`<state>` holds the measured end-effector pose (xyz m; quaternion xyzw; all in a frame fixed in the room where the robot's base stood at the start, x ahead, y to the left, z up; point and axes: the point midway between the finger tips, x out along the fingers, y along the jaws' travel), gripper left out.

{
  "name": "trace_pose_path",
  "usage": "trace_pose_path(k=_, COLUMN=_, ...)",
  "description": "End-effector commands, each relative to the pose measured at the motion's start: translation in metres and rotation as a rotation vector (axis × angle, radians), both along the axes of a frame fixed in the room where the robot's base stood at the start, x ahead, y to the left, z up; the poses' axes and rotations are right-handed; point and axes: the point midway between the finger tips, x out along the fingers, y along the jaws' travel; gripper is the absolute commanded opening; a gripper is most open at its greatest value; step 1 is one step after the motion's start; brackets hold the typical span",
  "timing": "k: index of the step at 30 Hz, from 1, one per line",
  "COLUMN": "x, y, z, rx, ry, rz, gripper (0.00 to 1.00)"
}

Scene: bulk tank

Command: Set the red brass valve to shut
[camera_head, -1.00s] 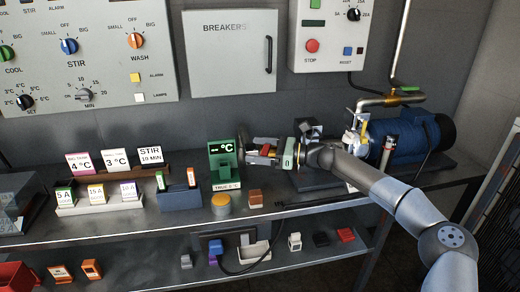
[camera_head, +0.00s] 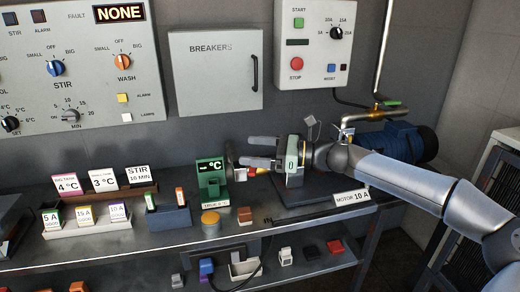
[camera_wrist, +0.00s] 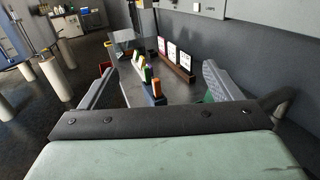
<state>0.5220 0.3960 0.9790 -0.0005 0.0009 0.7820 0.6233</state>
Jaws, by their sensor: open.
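My gripper (camera_head: 245,153) is open and points left over the bench, just behind and right of the green °C display stand (camera_head: 210,180). Its two fingers also show wide apart in the wrist view (camera_wrist: 155,88), with nothing between them. A small red and yellow part (camera_head: 256,171) shows just below the fingers; I cannot tell whether it belongs to the red brass valve. A brass-coloured pipe fitting with a green handle (camera_head: 390,103) is on the pipe at the back right. My gripper is well left of this fitting. My arm hides part of the area below it.
The bench (camera_head: 130,235) holds card stands, a blue holder (camera_head: 168,218), a yellow button (camera_head: 210,217) and a brown block (camera_head: 245,211). A blue motor (camera_head: 405,143) stands behind my arm. The breaker box (camera_head: 213,70) and control panels are on the wall. A lower shelf holds small blocks.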

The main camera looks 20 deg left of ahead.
Motion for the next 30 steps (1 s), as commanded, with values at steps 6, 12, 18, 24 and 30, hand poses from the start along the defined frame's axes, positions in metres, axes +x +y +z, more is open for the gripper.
trace_pose_path(k=6, x=-0.024, y=-0.019, z=0.015, rx=0.0, ry=-0.001, rz=0.0, gripper=0.85)
trace_pose_path(k=12, x=-0.031, y=-0.024, z=0.018, rx=0.001, ry=-0.001, rz=0.001, gripper=0.85)
trace_pose_path(k=18, x=-0.032, y=-0.024, z=0.018, rx=0.001, ry=-0.001, rz=0.001, gripper=0.85)
trace_pose_path(k=24, x=-0.052, y=-0.001, z=0.012, rx=-0.046, ry=-0.065, rz=0.065, gripper=0.33)
trace_pose_path(k=30, x=-0.079, y=0.036, z=-0.084, rx=-0.327, ry=-0.542, rz=0.294, gripper=0.0)
